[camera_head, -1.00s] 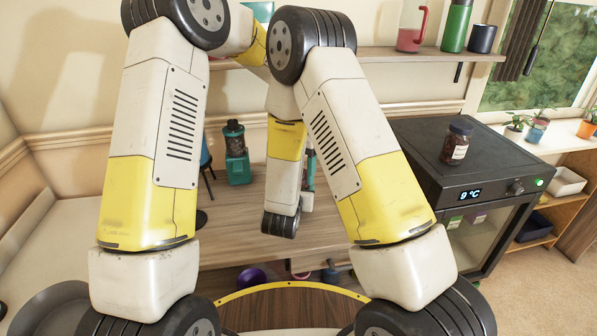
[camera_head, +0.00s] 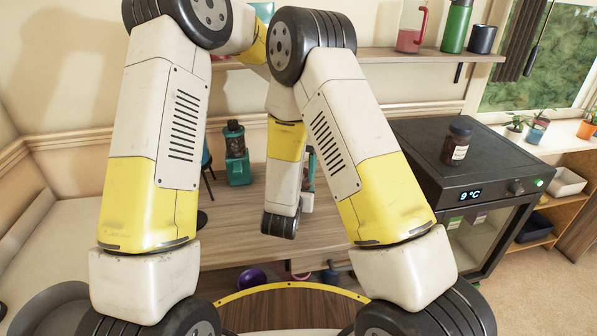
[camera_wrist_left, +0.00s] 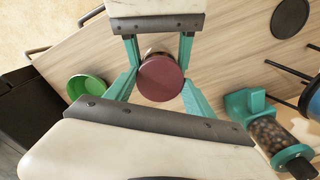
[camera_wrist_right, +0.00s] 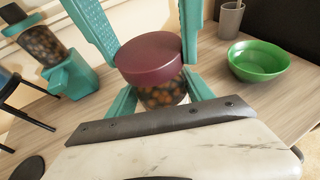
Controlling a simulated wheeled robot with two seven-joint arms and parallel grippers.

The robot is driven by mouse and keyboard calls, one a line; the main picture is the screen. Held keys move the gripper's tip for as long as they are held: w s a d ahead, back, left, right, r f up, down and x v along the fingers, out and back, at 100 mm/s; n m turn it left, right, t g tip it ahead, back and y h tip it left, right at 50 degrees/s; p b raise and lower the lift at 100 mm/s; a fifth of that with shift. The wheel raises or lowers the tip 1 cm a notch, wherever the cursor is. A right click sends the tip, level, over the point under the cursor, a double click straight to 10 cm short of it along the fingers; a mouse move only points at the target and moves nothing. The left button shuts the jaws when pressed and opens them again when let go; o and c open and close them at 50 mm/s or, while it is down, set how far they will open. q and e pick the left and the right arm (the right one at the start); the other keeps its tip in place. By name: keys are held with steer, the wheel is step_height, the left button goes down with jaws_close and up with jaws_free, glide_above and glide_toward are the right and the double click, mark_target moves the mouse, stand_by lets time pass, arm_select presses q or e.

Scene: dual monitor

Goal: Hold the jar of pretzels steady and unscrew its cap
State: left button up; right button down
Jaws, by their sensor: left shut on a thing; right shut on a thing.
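The jar of pretzels (camera_wrist_right: 161,97) stands upright, with brown contents visible through its clear wall under a maroon cap (camera_wrist_right: 152,58). The cap also shows from above in the left wrist view (camera_wrist_left: 161,77). My right gripper (camera_wrist_right: 163,90) is shut on the jar's body, below the cap. My left gripper (camera_wrist_left: 160,79) reaches in from the opposite side and is shut at the cap's height, its teal fingers on either side of the cap. In the head view my arms hide the jar, and the grippers are mostly hidden.
A green bowl (camera_wrist_right: 257,60) and a grey cup (camera_wrist_right: 230,19) stand near the jar. A teal grinder (camera_head: 238,169) stands on the table's left. A different dark-capped jar (camera_head: 457,143) sits on the black cooler (camera_head: 412,152) at the right. A shelf (camera_head: 425,55) runs above.

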arm_select(q)
steer(key=shift+r, duration=0.8)
steer(key=shift+r, duration=0.15)
